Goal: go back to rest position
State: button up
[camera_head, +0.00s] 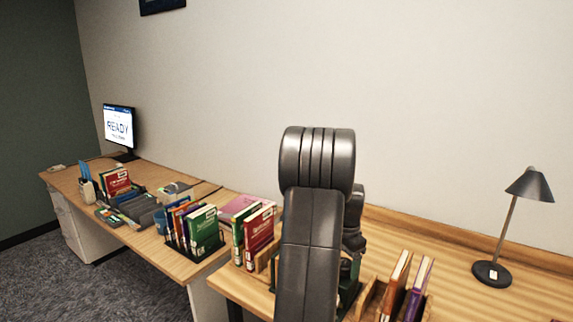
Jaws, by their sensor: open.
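My arm rises in the middle of the head view, a dark grey jointed arm standing in front of the desk. The end of the arm and my gripper's fingers are hidden behind its links, so I do not see the gripper. A small part of my arm shows just right of the main link, low over the desk. Books stand close on both sides of the arm.
Red and green books (258,232) stand left of my arm, and orange and purple books (395,283) in a wooden holder right of it. A desk lamp (529,188) stands at far right. Desk (470,268) is clear before the lamp.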

jog(key=shift+n, duration=0.5)
